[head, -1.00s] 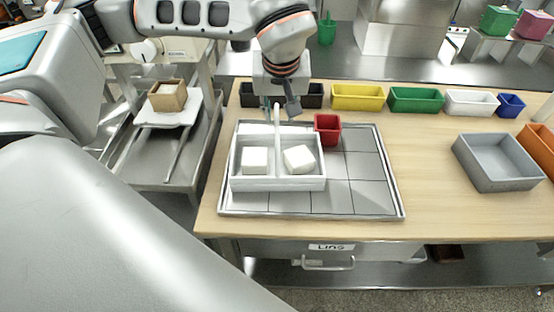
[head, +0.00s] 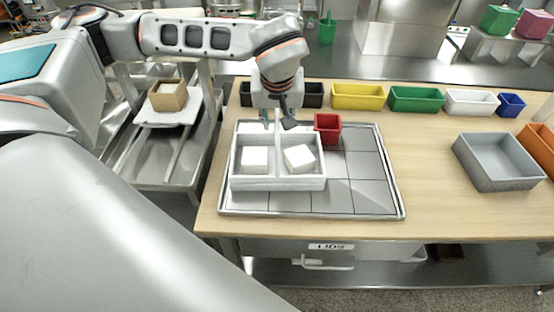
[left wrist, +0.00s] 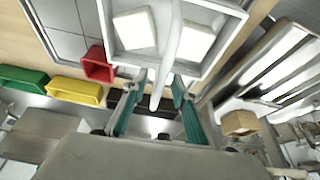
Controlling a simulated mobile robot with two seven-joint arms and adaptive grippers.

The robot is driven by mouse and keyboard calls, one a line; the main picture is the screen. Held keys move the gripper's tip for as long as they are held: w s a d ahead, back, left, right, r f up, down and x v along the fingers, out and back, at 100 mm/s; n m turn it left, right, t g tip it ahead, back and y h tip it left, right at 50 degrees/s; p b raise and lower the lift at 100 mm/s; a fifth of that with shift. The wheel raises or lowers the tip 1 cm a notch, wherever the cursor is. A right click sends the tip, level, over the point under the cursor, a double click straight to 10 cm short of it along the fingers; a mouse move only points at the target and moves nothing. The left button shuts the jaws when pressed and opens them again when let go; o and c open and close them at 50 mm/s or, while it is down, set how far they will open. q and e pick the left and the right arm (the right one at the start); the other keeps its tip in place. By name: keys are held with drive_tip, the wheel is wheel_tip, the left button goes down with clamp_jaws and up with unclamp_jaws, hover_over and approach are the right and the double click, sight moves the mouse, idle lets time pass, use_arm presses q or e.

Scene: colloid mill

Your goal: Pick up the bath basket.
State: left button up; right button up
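The bath basket (head: 277,184) is a white two-compartment tray with a raised handle along its middle. It stands on the left part of a grey tiled tray, with a white block (head: 255,159) in the left compartment and another white block (head: 299,158) in the right one. My left gripper (head: 279,122) is over the basket's far side, at the handle. In the left wrist view the white handle (left wrist: 177,55) reaches in between the two spread fingers (left wrist: 157,98), with gaps on both sides. My right gripper is not in view.
A red bin (head: 328,129) stands close at the basket's far right. Yellow (head: 358,97), green (head: 416,100) and other bins line the table's back edge. The grey tray's right part (head: 361,165) is clear. A grey bin (head: 490,165) stands further right.

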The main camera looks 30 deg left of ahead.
use_arm(q)
drive_tip(key=shift+f, duration=0.15)
clamp_jaws()
drive_tip(key=shift+w, duration=0.1)
idle(0.3)
